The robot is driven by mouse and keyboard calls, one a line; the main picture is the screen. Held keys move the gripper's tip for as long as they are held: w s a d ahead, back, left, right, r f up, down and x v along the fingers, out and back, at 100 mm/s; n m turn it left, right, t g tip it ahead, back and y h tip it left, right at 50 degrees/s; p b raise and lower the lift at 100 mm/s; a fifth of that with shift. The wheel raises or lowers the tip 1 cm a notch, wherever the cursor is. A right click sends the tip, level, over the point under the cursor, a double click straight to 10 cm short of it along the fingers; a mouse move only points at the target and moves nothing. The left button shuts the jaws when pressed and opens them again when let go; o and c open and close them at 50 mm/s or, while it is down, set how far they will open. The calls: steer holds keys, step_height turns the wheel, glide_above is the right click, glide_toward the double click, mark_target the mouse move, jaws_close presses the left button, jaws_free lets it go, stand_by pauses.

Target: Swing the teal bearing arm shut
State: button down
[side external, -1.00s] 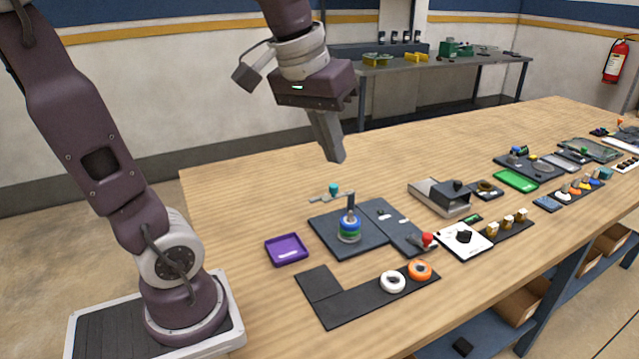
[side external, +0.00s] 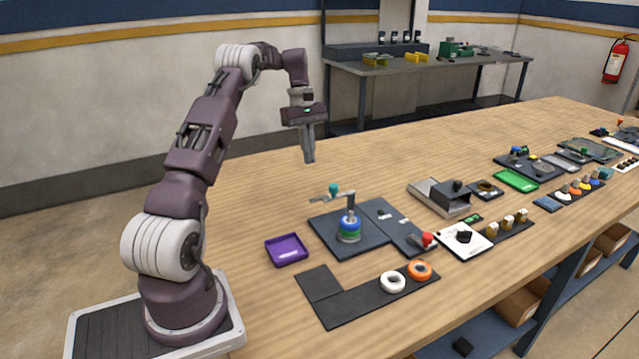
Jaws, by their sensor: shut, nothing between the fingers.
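The teal bearing arm shows as a thin grey bar with a teal knob (side external: 333,190). It stands at the back left corner of the dark fixture plate (side external: 372,238). The bar appears to reach right to the top of the upright spindle, though contact is too small to tell.
A purple tray (side external: 286,251) lies left of the fixture. A black mat (side external: 350,303) in front carries a white ring (side external: 392,281) and an orange ring (side external: 420,270). A red-knobbed lever (side external: 427,239) and a grey box (side external: 445,196) stand to the right. The table behind the fixture is largely clear.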

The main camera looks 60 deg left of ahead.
mark_target(325, 200)
steer(key=d+f, duration=0.5)
steer(key=f, duration=0.1)
steer(key=shift+w+d+f, duration=0.15)
steer(key=shift+w+d, duration=0.05)
steer(key=shift+d, duration=0.1)
steer(key=shift+s+d+n, duration=0.2)
steer(key=shift+d+n, duration=0.15)
steer(key=shift+n, duration=0.15)
steer(key=shift+s+d+n+t, duration=0.2)
steer(key=shift+d+n+t, duration=0.2)
steer(key=shift+d+n, duration=0.25)
steer(key=d+n, duration=0.1)
steer(key=n, duration=0.1)
steer(key=shift+s+d+n+t, duration=0.15)
steer(key=shift+d+n+t, duration=0.15)
steer(key=shift+d+n, duration=0.1)
steer(key=d+n, duration=0.2)
steer(key=n, duration=0.1)
steer(key=shift+d+t+y, duration=0.15)
steer(key=shift+t+y, duration=0.15)
steer(key=shift+y, duration=0.1)
steer(key=shift+w+d+n, duration=0.25)
steer(key=shift+d+n, duration=0.2)
steer(key=shift+n, duration=0.3)
steer(key=shift+w+d+n, duration=0.2)
steer(key=shift+d+n, duration=0.25)
steer(key=shift+n, duration=0.25)
steer(key=shift+y, duration=0.3)
